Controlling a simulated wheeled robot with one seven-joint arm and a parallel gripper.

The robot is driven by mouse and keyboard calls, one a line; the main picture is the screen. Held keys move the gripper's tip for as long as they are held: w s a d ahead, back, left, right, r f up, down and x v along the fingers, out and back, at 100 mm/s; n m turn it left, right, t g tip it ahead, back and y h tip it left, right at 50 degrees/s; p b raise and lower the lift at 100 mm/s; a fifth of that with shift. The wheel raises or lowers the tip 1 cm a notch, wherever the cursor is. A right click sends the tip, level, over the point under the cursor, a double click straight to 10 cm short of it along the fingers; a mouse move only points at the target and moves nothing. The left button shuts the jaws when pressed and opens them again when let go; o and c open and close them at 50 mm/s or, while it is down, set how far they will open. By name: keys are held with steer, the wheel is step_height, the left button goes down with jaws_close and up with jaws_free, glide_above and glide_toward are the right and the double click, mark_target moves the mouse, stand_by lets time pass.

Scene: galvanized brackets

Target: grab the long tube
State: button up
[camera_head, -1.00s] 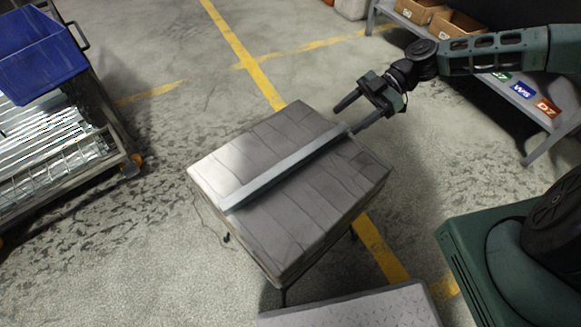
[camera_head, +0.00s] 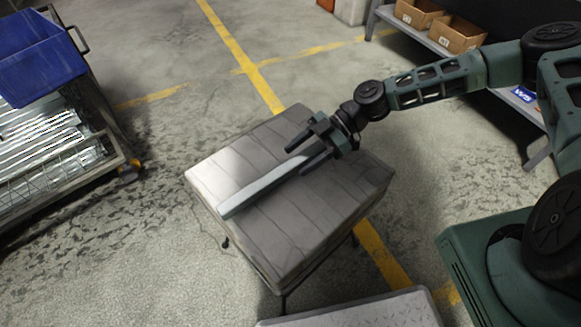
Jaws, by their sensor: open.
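The long tube (camera_head: 262,187) is a straight, light grey bar. It lies diagonally on top of a grey block-like table (camera_head: 290,230), from the near left side toward the far right. My gripper (camera_head: 302,159) is over the far right part of the table, with its two dark fingers spread apart and pointing left along the tube. The tube's far right end is hidden behind the gripper. One finger shows on each side of the tube or close to it; I cannot tell whether either touches it.
A metal cart (camera_head: 125,160) with a blue bin (camera_head: 42,62) and metal lengths stands at left. A shelf (camera_head: 388,14) with cardboard boxes (camera_head: 457,33) is at back right. A light grey surface (camera_head: 350,312) is at the bottom edge. Open floor with yellow lines lies behind the table.

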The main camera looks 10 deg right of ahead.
steer(key=shift+x, duration=1.05)
jaws_close()
